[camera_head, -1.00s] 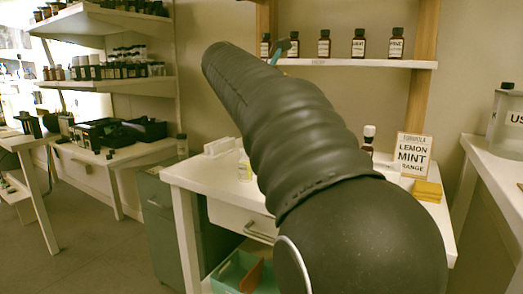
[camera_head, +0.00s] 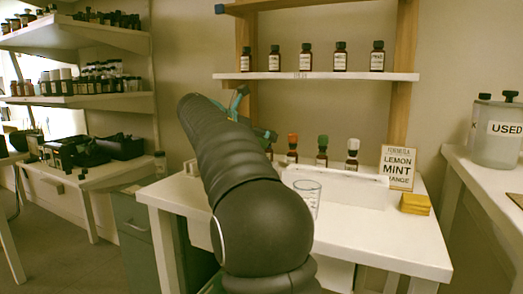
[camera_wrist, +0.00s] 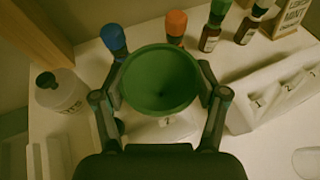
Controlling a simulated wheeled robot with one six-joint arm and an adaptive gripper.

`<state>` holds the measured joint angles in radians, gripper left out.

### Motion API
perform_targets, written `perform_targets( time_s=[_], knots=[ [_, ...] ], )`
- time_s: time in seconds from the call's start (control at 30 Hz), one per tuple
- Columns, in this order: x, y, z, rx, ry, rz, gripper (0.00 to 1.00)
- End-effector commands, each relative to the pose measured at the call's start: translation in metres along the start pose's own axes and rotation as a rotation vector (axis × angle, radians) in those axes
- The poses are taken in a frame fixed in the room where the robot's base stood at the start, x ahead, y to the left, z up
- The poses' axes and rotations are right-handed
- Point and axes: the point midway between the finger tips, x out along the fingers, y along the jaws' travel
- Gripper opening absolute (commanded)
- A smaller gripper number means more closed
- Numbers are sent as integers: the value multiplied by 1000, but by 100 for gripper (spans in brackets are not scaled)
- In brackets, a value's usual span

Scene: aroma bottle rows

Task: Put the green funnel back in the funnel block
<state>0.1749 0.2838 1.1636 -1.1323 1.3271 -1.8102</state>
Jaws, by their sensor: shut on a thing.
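My gripper (camera_wrist: 160,92) is shut on the green funnel (camera_wrist: 160,78) in the wrist view, with one finger on each side of its wide rim. The funnel's open mouth faces the camera, and its spout is hidden below. A pale white object (camera_wrist: 165,128) lies beneath it, mostly covered, so I cannot tell what it is. A white slotted piece (camera_wrist: 46,156) shows at the lower left; I cannot tell whether it is the funnel block. In the head view my arm hides the funnel, and parts of my gripper (camera_head: 250,115) show above the table.
Bottles with blue (camera_wrist: 113,38), orange (camera_wrist: 176,26) and green caps stand behind the funnel. A white numbered block (camera_wrist: 275,95) is at right. A clear beaker (camera_head: 307,197), a sign (camera_head: 397,167) and yellow pads (camera_head: 415,204) are on the table (camera_head: 370,235). The table's front right is clear.

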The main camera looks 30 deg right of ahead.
Motion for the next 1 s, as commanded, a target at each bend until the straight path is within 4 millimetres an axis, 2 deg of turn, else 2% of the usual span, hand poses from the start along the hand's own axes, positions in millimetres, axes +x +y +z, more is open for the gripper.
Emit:
perform_targets(
  time_s=[0.33,1.0],
  knots=[
    [15,0,-36,0,1,0,50],
    [19,0,-46,0,0,0,50]
  ],
)
